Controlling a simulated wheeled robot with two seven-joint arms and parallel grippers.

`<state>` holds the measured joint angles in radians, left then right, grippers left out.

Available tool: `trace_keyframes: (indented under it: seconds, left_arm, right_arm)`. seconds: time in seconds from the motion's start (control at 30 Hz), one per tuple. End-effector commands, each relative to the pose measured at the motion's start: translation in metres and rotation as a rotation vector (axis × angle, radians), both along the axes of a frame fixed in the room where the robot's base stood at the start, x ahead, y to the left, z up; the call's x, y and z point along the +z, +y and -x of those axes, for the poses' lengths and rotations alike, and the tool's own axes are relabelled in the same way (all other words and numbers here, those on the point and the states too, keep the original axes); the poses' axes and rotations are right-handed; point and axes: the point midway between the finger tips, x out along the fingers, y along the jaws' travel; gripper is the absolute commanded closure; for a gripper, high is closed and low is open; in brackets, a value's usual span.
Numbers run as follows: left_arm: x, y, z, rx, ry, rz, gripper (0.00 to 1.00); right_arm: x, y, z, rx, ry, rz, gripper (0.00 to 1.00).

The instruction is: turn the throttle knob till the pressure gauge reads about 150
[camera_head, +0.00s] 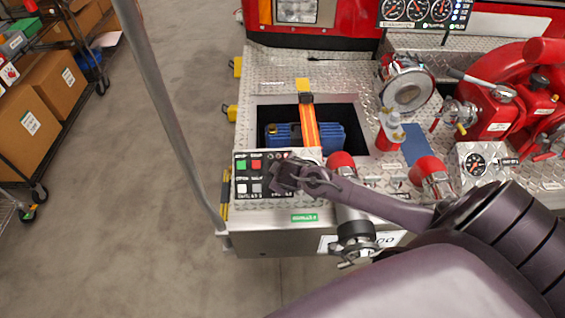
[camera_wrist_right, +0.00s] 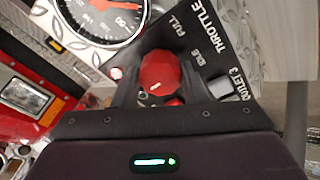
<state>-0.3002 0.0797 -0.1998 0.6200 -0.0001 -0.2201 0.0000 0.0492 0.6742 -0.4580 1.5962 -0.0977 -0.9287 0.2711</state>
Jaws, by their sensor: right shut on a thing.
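The red throttle knob (camera_wrist_right: 160,75) sits on a dark panel with the printed words THROTTLE, IDLE and FULL. My right gripper (camera_wrist_right: 158,85) is shut on the knob, one finger on each side. In the head view my right gripper (camera_head: 288,174) is over the control panel (camera_head: 248,187) at the bumper's front and hides the knob. My left gripper is not in view.
The panel carries green and red buttons. Behind it is an open bumper well with a blue case (camera_head: 330,135) under an orange strap (camera_head: 308,125). Red-capped fittings (camera_head: 428,170) and another gauge (camera_head: 474,163) are to the right.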

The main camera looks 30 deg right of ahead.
Motion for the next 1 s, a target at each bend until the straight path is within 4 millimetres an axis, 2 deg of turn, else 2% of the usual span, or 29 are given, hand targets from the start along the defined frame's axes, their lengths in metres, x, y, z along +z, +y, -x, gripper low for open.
trace_keyframes:
  seconds: [0.27, 0.73, 0.77, 0.9, 1.0]
  left_arm:
    - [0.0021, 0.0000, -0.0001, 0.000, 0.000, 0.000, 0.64]
    - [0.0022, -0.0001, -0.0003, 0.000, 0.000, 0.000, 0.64]
    - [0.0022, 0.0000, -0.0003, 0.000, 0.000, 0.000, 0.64]
    - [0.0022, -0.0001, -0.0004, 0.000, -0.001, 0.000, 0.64]
    - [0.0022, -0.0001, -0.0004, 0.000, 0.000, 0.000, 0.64]
  right_arm:
    - [-0.0005, 0.0005, 0.0003, -0.069, -0.020, -0.036, 0.84]
    - [-0.0008, 0.0008, 0.0004, -0.079, -0.023, -0.041, 0.84]
    - [-0.0007, 0.0007, 0.0003, -0.079, -0.023, -0.041, 0.60]
    - [-0.0006, 0.0006, 0.0002, -0.078, -0.024, -0.041, 0.41]
    - [-0.0005, 0.0006, 0.0001, -0.078, -0.024, -0.041, 0.40]
